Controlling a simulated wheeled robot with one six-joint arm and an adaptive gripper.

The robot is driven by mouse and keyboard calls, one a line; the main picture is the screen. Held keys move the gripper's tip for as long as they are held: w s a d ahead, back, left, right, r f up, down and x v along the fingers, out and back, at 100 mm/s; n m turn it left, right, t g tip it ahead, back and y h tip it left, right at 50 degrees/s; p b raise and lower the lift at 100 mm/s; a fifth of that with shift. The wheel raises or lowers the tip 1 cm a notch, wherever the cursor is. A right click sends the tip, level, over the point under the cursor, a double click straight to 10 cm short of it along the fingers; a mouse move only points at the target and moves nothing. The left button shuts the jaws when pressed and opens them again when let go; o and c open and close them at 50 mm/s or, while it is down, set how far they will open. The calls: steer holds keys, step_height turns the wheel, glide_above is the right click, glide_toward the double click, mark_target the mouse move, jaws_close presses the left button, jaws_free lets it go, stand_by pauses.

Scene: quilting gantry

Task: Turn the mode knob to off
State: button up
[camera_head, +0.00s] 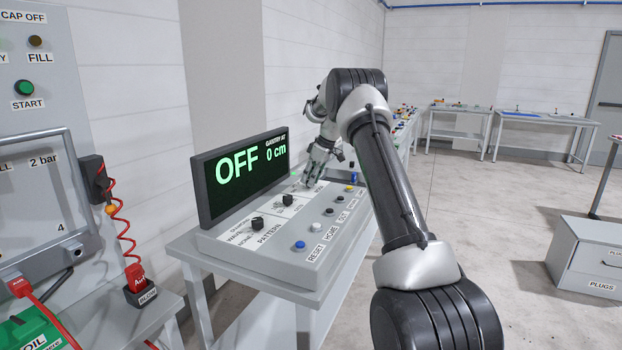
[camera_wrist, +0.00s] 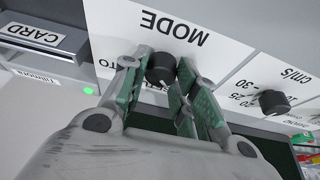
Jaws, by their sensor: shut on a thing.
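The mode knob (camera_wrist: 160,69) is a small black round knob on a white plate lettered MODE, upside down in the wrist view. My gripper (camera_wrist: 164,66) is shut on it, one green-padded finger on each side. Lettering around the knob is partly hidden by the fingers, and I cannot clearly read its pointer. In the head view my gripper (camera_head: 318,167) is at the far end of the grey console (camera_head: 240,247) and hides the knob. The display (camera_head: 240,176) on the console reads OFF in large green letters, with GANTRY AT 0 cm.
The pattern knob (camera_head: 257,223) and another black knob (camera_head: 287,199) sit nearer on the console. A blue button (camera_head: 300,244) and several other buttons line its right edge. A card slot (camera_wrist: 35,35) is beside the mode plate. Open floor lies to the right.

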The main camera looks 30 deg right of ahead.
steer(key=o, duration=1)
steer(key=v, duration=1.2)
